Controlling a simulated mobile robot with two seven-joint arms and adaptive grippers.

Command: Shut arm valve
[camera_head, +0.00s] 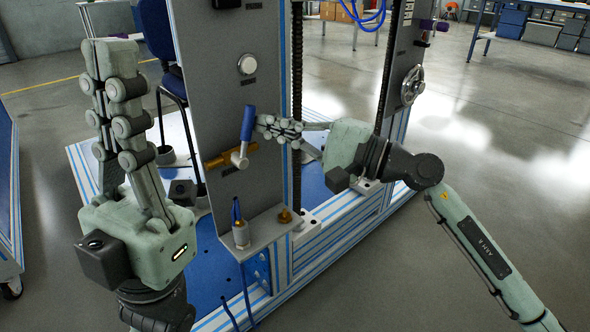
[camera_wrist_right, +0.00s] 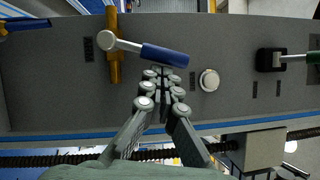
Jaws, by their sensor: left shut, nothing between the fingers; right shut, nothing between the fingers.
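The valve has a blue lever handle (camera_head: 248,122) on a silver stem, mounted on a brass pipe (camera_head: 215,162) on the grey panel. The handle points up, leaning slightly right, across the roughly horizontal pipe. In the right wrist view the blue handle (camera_wrist_right: 165,55) crosses the brass pipe (camera_wrist_right: 115,72). My right gripper (camera_head: 262,122) is shut and empty, its tips right beside the handle's right side; contact is unclear. It also shows in the right wrist view (camera_wrist_right: 165,78), just below the handle's end. My left gripper (camera_head: 108,46) is shut and empty, raised left of the panel.
A white round button (camera_head: 247,64) sits above the valve. A small shelf (camera_head: 262,233) below carries a blue plug (camera_head: 238,212) and a brass fitting (camera_head: 285,215). A handwheel (camera_head: 412,85) is on the panel to the right. A blue chair (camera_head: 158,30) stands behind the left gripper.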

